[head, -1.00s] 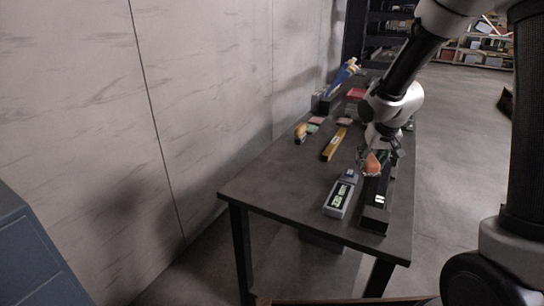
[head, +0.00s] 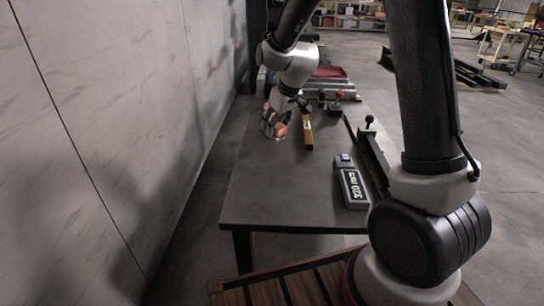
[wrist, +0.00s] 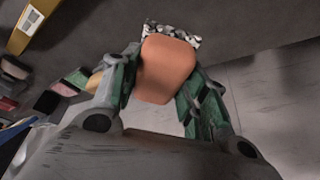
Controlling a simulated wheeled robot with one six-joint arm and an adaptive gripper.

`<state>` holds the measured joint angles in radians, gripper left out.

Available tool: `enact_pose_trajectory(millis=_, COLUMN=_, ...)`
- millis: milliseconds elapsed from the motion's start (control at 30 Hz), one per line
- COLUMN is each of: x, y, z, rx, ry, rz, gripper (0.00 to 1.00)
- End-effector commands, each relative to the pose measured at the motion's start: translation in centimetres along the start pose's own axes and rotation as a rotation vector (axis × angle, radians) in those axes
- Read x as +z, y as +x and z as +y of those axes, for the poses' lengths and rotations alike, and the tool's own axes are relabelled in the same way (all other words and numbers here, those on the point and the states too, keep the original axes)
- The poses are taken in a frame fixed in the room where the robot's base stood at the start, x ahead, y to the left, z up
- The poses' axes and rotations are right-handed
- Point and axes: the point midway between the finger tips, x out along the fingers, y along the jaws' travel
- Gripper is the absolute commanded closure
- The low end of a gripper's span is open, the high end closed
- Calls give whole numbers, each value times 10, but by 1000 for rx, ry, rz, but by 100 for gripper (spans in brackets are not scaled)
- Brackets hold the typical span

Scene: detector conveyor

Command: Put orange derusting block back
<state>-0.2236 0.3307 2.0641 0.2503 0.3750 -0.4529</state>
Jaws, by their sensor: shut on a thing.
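The orange derusting block (head: 281,130) is held by my gripper (head: 274,124), low over the left side of the dark table (head: 270,190) in the head view. In the wrist view the orange block (wrist: 166,70) sits between the two green-padded fingers of my gripper (wrist: 160,88). A black-and-white speckled strip (wrist: 172,33) shows at the block's far end. Whether the block touches the tabletop is hard to tell.
A yellow bar (head: 307,133) lies just right of my gripper. A grey box with a display (head: 353,188) and a long black rail (head: 372,155) are further right. Small coloured blocks (wrist: 76,79) show at left in the wrist view. The near tabletop is clear.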

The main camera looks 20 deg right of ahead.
Motion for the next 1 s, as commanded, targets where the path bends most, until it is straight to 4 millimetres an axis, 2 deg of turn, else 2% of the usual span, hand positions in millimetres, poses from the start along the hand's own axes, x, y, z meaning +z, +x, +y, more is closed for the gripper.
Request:
enact_pose_trajectory(millis=200, x=16, y=40, z=-2, rx=-6, ry=-10, rz=-3, gripper=78)
enact_pose_trajectory(millis=600, x=35, y=86, z=-1, rx=-5, ry=-10, rz=-1, gripper=78)
enact_pose_trajectory(millis=967, x=36, y=89, z=-1, rx=-4, ry=-11, rz=0, gripper=78)
enact_pose_trajectory(millis=1000, x=36, y=90, z=-1, rx=-5, ry=-11, rz=0, gripper=54)
